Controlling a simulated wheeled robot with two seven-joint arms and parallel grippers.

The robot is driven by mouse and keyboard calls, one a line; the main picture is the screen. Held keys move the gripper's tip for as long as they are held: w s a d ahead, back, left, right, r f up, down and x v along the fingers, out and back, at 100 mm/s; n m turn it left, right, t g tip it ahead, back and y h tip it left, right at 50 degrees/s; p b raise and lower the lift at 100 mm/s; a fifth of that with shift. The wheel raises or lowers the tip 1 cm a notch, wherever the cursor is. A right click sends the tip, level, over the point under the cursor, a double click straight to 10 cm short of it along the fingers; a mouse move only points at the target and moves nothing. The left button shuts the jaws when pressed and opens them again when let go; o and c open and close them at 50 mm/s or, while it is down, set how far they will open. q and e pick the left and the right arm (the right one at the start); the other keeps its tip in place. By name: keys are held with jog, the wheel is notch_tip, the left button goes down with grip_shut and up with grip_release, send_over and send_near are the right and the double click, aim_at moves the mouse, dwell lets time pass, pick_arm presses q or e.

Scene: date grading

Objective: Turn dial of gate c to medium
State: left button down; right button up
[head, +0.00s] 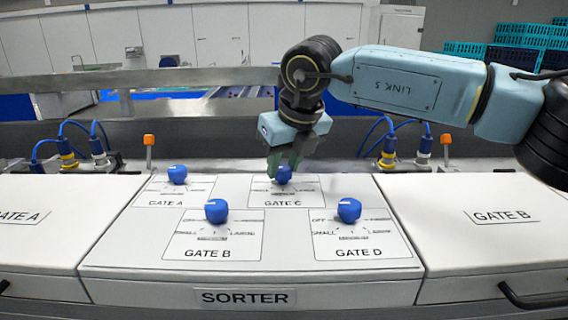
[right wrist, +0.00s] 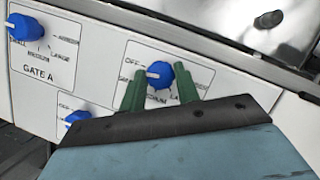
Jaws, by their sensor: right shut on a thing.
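The gate C dial (head: 284,175) is a blue knob on the panel's back row, above its GATE C label. In the right wrist view the same dial (right wrist: 160,76) has a white pointer mark facing left, toward the OFF and SMALL side; the exact setting is hard to tell. My right gripper (head: 285,168) reaches down from above, its green fingers on either side of the knob. In the right wrist view the gripper (right wrist: 160,84) is shut on the dial, and its body hides the lower part of the plate. My left gripper is not in view.
The gate A dial (head: 177,174), gate B dial (head: 216,210) and gate D dial (head: 349,209) stand close by on the white sorter panel (head: 120,255). Blue plugs and cables (head: 388,150) stand behind. White lidded boxes flank the panel.

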jog(key=n, duration=0.2)
jog(key=shift+w+d+n+g+y, duration=0.1)
jog(key=shift+n+g+y, duration=0.2)
jog(key=shift+g+y, duration=0.1)
jog(key=n+g+p, duration=0.1)
jog(key=n, duration=0.2)
jog(key=shift+r+n+y, duration=0.15)
jog(key=shift+n+y, duration=0.15)
jog(key=shift+y, duration=0.1)
jog(key=n+g+p, duration=0.1)
jog(key=n+p, duration=0.1)
jog(key=n+g+p, duration=0.1)
jog(key=n+p, duration=0.1)
jog(key=n, duration=0.1)
jog(key=shift+w+y, duration=0.2)
jog(key=shift+y, duration=0.1)
jog(key=n+g+p, duration=0.1)
jog(key=n+p, duration=0.2)
jog(key=n, duration=0.1)
jog(key=shift+w+n+g, duration=0.1)
jog(key=shift+n+g, duration=0.2)
jog(key=shift+g, duration=0.1)
jog(key=shift+n, duration=0.3)
jog(key=o, duration=1)
